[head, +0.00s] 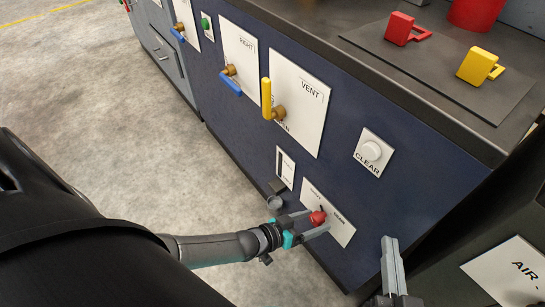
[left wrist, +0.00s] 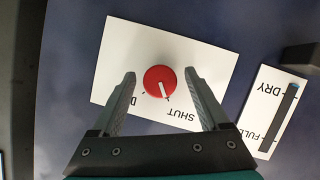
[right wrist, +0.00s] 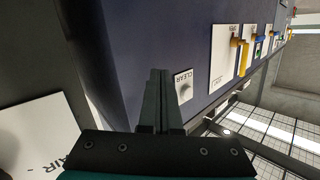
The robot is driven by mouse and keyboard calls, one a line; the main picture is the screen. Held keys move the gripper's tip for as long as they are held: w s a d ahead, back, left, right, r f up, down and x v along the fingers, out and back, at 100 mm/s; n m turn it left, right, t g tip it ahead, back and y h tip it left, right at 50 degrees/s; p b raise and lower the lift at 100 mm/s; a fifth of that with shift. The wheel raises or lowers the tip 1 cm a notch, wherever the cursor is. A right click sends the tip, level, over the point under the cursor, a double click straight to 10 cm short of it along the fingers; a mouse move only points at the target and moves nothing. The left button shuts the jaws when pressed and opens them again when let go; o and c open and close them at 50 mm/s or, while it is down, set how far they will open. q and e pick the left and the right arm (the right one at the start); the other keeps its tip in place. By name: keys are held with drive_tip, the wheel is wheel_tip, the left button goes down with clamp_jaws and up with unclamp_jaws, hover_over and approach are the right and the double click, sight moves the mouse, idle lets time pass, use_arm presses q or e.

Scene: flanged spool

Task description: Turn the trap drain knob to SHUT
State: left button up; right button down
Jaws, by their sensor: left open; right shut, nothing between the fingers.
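The red trap drain knob (head: 318,217) sits on a white label plate (head: 342,232) low on the dark blue cabinet front. In the left wrist view the knob (left wrist: 160,80) has a white pointer line aimed down and slightly right, towards the side of the upside-down word SHUT (left wrist: 182,114). Another label to the left is partly hidden by a finger. My left gripper (left wrist: 160,76) is open, with one finger on each side of the knob and visible gaps between. My right gripper (head: 390,242) is shut and empty, right of the plate; its fingers (right wrist: 160,74) are together.
A DRY/FULL gauge plate (left wrist: 275,108) with a dark block is beside the knob plate. Above are a white CLEAR button (head: 372,151), a yellow VENT lever (head: 267,98) and a blue-handled RIGHT valve (head: 231,84). An AIR plate (head: 515,270) is at lower right.

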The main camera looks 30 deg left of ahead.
use_arm(q)
drive_tip(key=shift+s+a+r+p, duration=0.3)
drive_tip(key=shift+s+a, duration=0.05)
drive_tip(key=shift+s, duration=0.15)
drive_tip(key=shift+p+v, duration=0.45)
drive_tip(key=shift+v, duration=0.45)
drive_tip(key=p, duration=0.5)
approach(313, 221)
drive_tip(key=shift+v, duration=1.85)
drive_tip(key=shift+s+a+r, duration=0.15)
drive_tip(key=shift+s+a, duration=0.15)
drive_tip(key=shift+s, duration=0.05)
use_arm(e)
drive_tip(key=s+d+f+g+h, duration=0.3)
drive_tip(key=s+d+g+h, duration=0.2)
drive_tip(key=d+g, duration=0.5)
drive_tip(key=shift+d+g, duration=0.3)
drive_tip(key=shift+s+f, duration=0.1)
